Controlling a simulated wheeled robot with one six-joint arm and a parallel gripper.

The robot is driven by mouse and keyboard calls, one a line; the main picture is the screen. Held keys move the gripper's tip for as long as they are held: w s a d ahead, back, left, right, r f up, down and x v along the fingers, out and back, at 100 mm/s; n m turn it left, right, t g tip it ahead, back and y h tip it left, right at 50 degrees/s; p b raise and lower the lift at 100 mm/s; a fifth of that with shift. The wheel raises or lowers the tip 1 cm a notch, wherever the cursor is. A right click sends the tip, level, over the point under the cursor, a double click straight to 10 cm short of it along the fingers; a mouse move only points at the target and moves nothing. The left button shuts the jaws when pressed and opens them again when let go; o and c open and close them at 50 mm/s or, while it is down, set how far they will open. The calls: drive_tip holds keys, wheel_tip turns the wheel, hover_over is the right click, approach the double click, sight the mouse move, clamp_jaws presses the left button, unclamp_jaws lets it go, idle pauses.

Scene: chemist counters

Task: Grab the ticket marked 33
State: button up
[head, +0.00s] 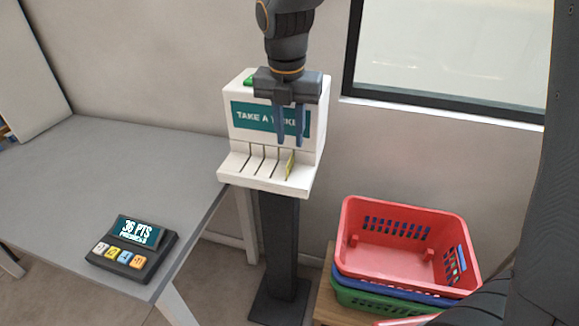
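A white ticket dispenser (240,148) stands on a dark post, with a teal sign that my gripper partly covers. Its sloped front ledge has several dark slots. A small yellow ticket (290,165) sticks up from the slot at the right; its number is too small to read. My gripper (290,144) points down in front of the sign, its two dark blue fingers apart with a narrow gap between them. The fingertips appear just above the ticket in the picture. Nothing shows between the fingers; I cannot tell their exact depth from the ticket.
A grey table (60,190) stands at left, bearing a small keypad device (130,250) whose screen reads "36 PTS". Stacked baskets, with a red one (400,278) on top, stand at lower right. A dark-framed window (450,60) is in the wall behind.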

sight(290, 167)
drive_tip(key=shift+w+f+p, duration=0.2)
drive_tip(key=shift+f+p, duration=0.1)
drive_tip(key=shift+f, duration=0.85)
drive_tip(key=shift+w+f+p, duration=0.15)
drive_tip(key=shift+f+p, duration=0.2)
drive_tip(key=shift+f, duration=0.75)
drive_tip(key=shift+w+f+p, duration=0.2)
drive_tip(key=shift+f+p, duration=0.1)
drive_tip(key=shift+f, duration=0.85)
clamp_jaws()
